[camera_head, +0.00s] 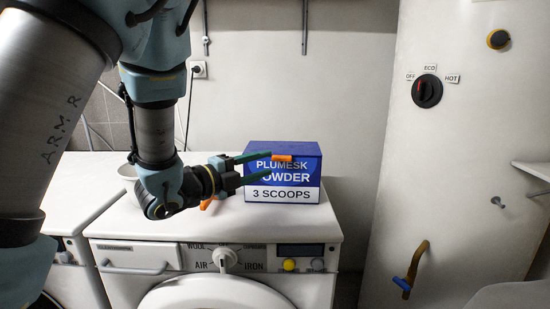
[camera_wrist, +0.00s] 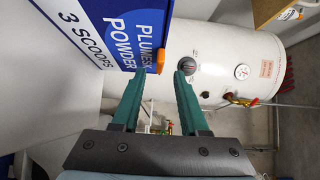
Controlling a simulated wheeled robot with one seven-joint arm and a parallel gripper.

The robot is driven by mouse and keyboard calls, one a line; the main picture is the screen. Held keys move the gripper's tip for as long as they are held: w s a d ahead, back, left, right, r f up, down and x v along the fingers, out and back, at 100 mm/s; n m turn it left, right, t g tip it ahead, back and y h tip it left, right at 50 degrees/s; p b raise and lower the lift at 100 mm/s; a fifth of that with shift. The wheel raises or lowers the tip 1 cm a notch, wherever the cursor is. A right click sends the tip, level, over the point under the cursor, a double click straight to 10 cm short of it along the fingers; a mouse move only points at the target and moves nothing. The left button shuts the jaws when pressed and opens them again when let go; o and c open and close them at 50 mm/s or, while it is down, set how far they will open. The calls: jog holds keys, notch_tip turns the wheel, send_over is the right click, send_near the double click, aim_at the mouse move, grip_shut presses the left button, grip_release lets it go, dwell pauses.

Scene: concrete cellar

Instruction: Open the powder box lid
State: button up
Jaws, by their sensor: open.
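The powder box (camera_head: 308,178) is blue and white, marked "PLUMESK POWDER 3 SCOOPS", and stands upright on top of the washing machine. Its blue lid (camera_head: 300,147) looks shut. A small orange tab (camera_head: 282,158) sticks out at the upper front of the box. My gripper (camera_head: 272,165) is in front of the box, its green fingers spread and pointing right. In the wrist view the box (camera_wrist: 110,30) fills the upper left, turned on its side. The orange tab (camera_wrist: 161,60) lies near the gap between my open fingertips (camera_wrist: 163,70), and I cannot tell whether they touch it.
The white washing machine (camera_head: 130,225) has a dial and buttons on its front. A white boiler (camera_head: 455,150) stands to the right, with a knob (camera_head: 427,91) and a blue-handled tap (camera_head: 403,284). The boiler also shows in the wrist view (camera_wrist: 210,45). A wall socket (camera_head: 198,69) is behind my arm.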

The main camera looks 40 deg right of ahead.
aim_at(277, 160)
jog(key=shift+w+d+p, duration=0.1)
jog(key=shift+d+p, duration=0.25)
jog(key=shift+d, duration=1.75)
grip_shut()
